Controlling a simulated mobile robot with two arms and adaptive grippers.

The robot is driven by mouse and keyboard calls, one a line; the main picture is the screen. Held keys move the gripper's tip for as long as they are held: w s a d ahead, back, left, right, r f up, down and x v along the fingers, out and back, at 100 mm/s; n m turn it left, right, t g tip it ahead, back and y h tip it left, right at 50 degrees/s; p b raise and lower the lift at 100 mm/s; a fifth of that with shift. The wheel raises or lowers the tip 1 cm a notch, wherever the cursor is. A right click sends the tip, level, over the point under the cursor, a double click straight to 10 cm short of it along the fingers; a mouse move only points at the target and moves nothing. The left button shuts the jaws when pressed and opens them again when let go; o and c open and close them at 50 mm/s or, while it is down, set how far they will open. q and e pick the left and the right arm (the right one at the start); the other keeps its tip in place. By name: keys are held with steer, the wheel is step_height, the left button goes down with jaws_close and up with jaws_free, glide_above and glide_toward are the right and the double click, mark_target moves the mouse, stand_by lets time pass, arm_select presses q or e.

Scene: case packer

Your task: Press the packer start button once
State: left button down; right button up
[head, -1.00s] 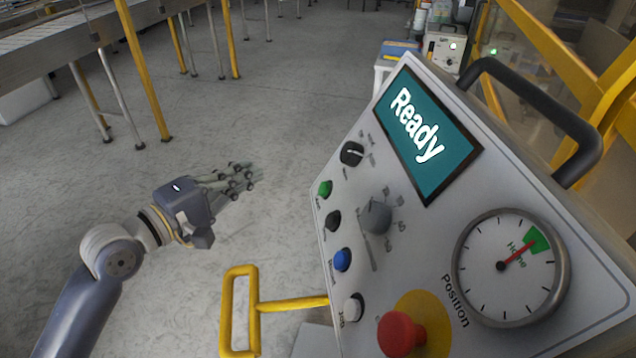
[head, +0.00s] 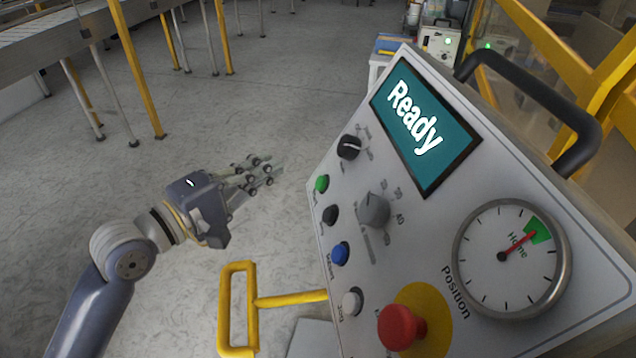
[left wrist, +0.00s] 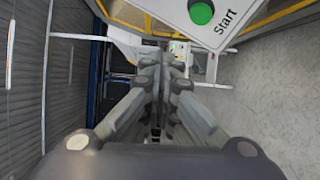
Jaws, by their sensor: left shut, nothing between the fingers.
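The packer control panel (head: 440,245) fills the right of the head view, and its screen (head: 426,125) reads "Ready". The green start button (head: 321,184) is at the panel's left edge, top of a column of buttons. In the left wrist view the green button (left wrist: 201,13) shows near the top, labelled "Start". My left gripper (head: 272,170) is shut and empty, to the left of the green button and apart from it. In the left wrist view its fingers (left wrist: 163,68) are together, below and left of the button. My right gripper is not in view.
Below the green button are black (head: 330,215), blue (head: 340,253) and white (head: 352,302) buttons. A yellow rail (head: 238,310) stands below my gripper.

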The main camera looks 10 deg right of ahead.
mark_target(320, 183)
arm_select(q)
steer(key=shift+d+f, duration=0.45)
steer(key=shift+d, duration=0.35)
steer(key=shift+d+f, duration=0.45)
steer(key=shift+d, duration=0.35)
steer(key=shift+d+f, duration=0.45)
steer(key=shift+d, duration=0.35)
steer(key=shift+w, duration=0.1)
steer(key=shift+d+f+p, duration=0.2)
steer(key=shift+d+p, duration=0.15)
steer(key=shift+p, duration=0.05)
